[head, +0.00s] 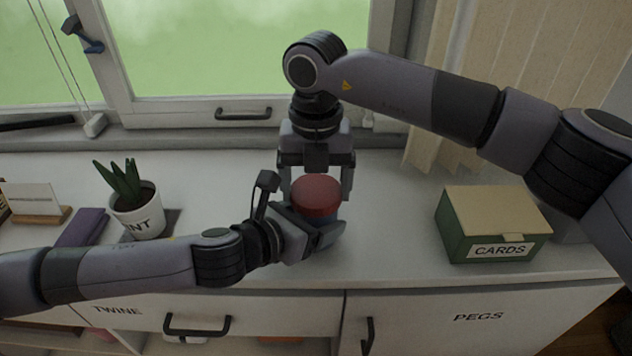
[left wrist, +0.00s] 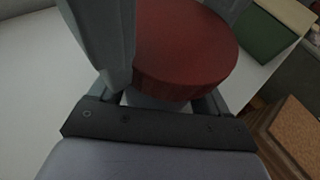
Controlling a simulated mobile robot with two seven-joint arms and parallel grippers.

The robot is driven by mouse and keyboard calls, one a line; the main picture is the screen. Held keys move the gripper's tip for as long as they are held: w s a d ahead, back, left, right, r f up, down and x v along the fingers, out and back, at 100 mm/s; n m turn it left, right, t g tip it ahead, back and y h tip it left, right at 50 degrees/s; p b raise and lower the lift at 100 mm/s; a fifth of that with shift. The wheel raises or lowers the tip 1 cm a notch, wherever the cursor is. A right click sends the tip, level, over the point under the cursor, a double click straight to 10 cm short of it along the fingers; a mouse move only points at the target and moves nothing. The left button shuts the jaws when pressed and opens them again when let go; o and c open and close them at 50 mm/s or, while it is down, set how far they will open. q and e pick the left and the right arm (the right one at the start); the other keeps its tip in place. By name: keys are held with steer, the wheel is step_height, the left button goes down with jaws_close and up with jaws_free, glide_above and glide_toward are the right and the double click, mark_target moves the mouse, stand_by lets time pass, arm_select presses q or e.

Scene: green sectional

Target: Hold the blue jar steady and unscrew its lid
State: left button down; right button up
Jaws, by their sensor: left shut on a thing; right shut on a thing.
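The blue jar (head: 326,219) stands on the white worktop, mostly hidden by its lid and my left gripper. Its round red lid (head: 316,192) sits on top of it and looks level. The lid fills the upper middle of the left wrist view (left wrist: 187,50). My left gripper (head: 318,231) comes in from the left, low down, and is shut around the jar body below the lid. My right gripper (head: 317,188) points down from above, with one finger on each side of the lid, shut on it. I cannot tell whether the lid is loosened.
A green card box (head: 465,236) with a cream lid stands to the right. A potted plant (head: 137,213) and a purple item (head: 82,228) are at the left. The window frame (head: 220,112) is behind. Drawers (head: 270,318) lie below the front edge.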

steer(key=o, duration=1)
steer(key=shift+r, duration=0.15)
step_height(320, 180, up, 4)
steer(key=shift+r, duration=0.15)
steer(key=r+m, duration=0.1)
steer(key=m, duration=0.3)
steer(key=shift+r+m, duration=0.3)
steer(key=shift+r, duration=0.1)
steer(key=m, duration=0.1)
steer(key=r+m, duration=0.1)
steer(key=m, duration=0.2)
steer(key=shift+r, duration=0.25)
steer(key=shift+m, duration=0.3)
steer(key=shift+f, duration=3.95)
